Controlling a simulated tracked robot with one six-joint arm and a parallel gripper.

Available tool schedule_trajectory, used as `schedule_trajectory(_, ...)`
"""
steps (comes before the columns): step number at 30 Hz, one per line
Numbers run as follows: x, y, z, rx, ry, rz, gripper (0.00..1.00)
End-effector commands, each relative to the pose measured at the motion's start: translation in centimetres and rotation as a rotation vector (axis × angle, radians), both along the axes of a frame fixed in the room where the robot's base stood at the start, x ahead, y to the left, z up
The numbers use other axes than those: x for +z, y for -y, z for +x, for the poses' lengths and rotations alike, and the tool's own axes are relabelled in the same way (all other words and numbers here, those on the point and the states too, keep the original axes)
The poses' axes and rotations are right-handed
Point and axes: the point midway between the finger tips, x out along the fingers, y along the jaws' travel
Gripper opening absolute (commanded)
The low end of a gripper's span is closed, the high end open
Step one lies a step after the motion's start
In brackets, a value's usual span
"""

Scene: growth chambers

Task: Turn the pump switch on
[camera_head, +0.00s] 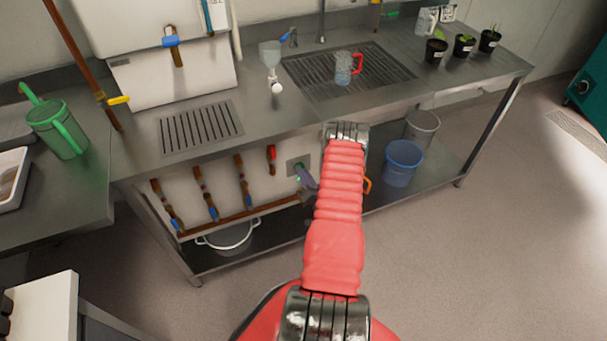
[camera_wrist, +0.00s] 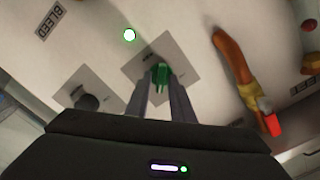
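A green switch knob (camera_wrist: 162,76) sits on a grey square plate (camera_wrist: 184,62) on the panel in the wrist view. My gripper (camera_wrist: 162,80) has its two dark fingers on either side of the knob, with no clear gap, so it looks shut on it. No pump label is readable.
A dark knob (camera_wrist: 86,100) on its own plate is beside the green one. A "BLEED" label (camera_wrist: 50,20) is at the upper left. A copper pipe with a red-handled valve (camera_wrist: 268,118) is close on the right. A blue bucket (camera_head: 403,163) stands on the lower shelf.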

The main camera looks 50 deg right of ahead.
Motion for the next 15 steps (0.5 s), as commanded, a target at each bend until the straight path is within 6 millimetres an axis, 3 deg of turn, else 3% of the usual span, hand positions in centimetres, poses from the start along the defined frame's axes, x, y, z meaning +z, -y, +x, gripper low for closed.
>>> schedule_trajectory(15,0.12,-0.25,-0.78,-0.002,0.001,-0.002,0.28)
